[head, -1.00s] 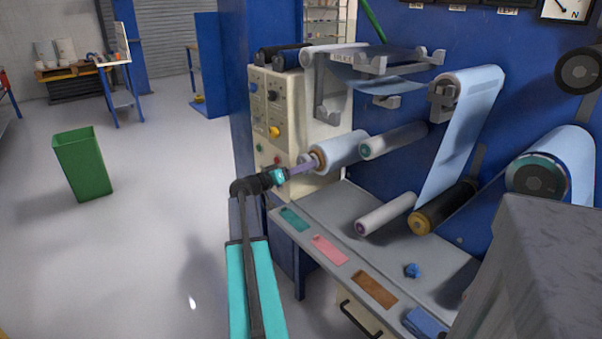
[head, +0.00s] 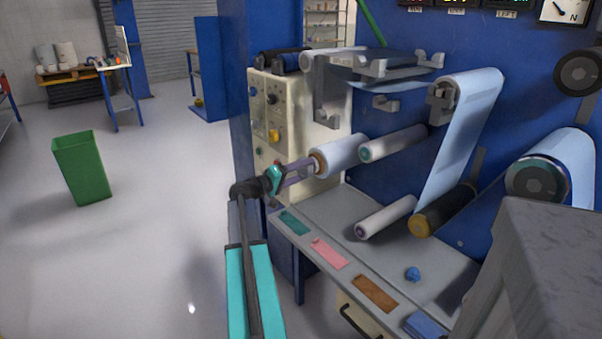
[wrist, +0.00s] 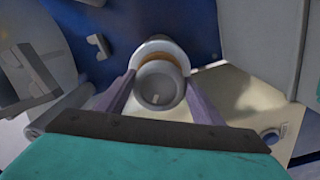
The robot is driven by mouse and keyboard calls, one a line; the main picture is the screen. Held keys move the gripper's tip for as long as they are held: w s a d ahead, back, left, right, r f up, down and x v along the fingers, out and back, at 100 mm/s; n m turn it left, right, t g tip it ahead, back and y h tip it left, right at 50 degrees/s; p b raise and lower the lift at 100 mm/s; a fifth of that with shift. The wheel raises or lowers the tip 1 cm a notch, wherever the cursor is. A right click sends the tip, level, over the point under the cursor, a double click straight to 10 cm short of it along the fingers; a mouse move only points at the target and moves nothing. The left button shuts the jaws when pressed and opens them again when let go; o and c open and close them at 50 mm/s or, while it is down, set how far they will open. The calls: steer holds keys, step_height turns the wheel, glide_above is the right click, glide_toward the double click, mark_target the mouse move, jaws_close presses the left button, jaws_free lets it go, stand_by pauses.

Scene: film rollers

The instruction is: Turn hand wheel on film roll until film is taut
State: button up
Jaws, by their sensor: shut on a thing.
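The film roll (head: 338,153) is a pale blue-white cylinder on the left of the blue machine. Its small grey round hand wheel (wrist: 157,86) faces me in the wrist view, with an orange-brown ring behind it. My gripper (head: 309,166) reaches it from the left in the head view. Its two purple fingers stand either side of the wheel, shut on it. Pale blue film (head: 462,130) runs down from an upper right roller to a dark roller. Another stretch of film (head: 398,88) shows under the upper grey frame, partly hidden.
A cream control panel (head: 290,135) with knobs stands close behind my gripper. A grey block (head: 550,270) fills the lower right. The floor left is open, with a green bin (head: 82,168).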

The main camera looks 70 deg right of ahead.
steer(key=shift+w+d+r, duration=0.1)
steer(key=shift+d, duration=0.05)
steer(key=o, duration=1)
steer(key=shift+o, duration=0.2)
steer(key=v, duration=1.4)
